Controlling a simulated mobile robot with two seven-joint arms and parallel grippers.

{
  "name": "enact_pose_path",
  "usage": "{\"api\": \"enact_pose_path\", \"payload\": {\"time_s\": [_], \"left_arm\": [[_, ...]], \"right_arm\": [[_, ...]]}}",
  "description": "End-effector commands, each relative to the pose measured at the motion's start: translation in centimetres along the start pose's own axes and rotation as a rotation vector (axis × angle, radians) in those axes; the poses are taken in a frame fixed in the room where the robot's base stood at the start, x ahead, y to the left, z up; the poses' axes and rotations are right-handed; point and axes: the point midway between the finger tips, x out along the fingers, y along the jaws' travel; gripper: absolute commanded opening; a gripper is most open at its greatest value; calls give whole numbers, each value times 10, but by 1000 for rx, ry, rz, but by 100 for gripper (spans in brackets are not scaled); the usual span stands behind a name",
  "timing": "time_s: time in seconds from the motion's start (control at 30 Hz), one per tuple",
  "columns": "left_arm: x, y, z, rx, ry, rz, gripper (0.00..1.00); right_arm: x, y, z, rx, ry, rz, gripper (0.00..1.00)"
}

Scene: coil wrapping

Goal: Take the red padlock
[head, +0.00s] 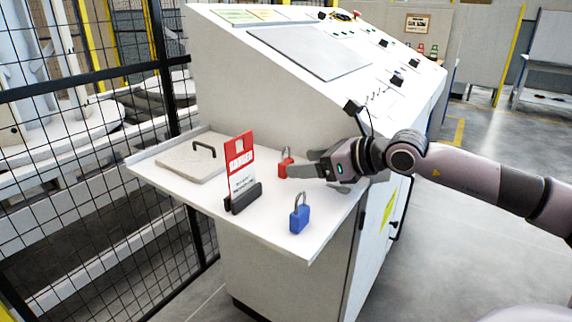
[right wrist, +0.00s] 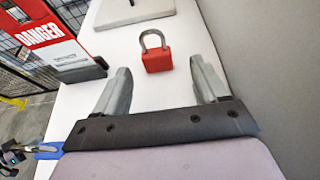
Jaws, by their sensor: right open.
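The red padlock (head: 283,168) stands upright on the white shelf of the console, with its grey shackle on top. In the right wrist view the red padlock (right wrist: 157,60) is just beyond the fingertips, roughly midway between them. My right gripper (head: 304,164) comes in from the right, low over the shelf. In the right wrist view my right gripper (right wrist: 160,75) is open with nothing between its fingers. In the head view a finger partly overlaps the padlock's right side. My left gripper is not in view.
A blue padlock (head: 299,219) stands nearer the shelf's front edge. A red and white danger tag (head: 240,163) stands in a dark holder left of the red padlock. A grey plate with a handle (head: 184,160) lies further left. The sloped console (head: 270,85) rises behind.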

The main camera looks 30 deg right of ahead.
Motion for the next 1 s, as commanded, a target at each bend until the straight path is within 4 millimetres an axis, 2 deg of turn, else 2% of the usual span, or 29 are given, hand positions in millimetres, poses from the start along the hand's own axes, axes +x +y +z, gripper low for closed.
{"api": "enact_pose_path", "payload": {"time_s": [0.13, 0.4, 0.7, 0.73, 0.9, 0.93, 1.0], "left_arm": [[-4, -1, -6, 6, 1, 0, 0], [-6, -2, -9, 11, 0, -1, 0], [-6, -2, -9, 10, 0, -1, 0], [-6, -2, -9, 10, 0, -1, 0], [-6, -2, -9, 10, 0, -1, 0], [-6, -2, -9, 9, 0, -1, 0], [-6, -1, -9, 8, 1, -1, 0]], "right_arm": [[13, 4, 5, 3, -5, 2, 72], [35, 4, 3, 1, -1, 0, 72], [38, 4, 2, 0, 1, 0, 72], [38, 4, 2, 0, 1, 0, 69], [38, 4, 2, 0, 1, 0, 14], [38, 4, 2, 0, 1, 0, 7], [38, 4, 3, 0, -1, -1, 7]]}}
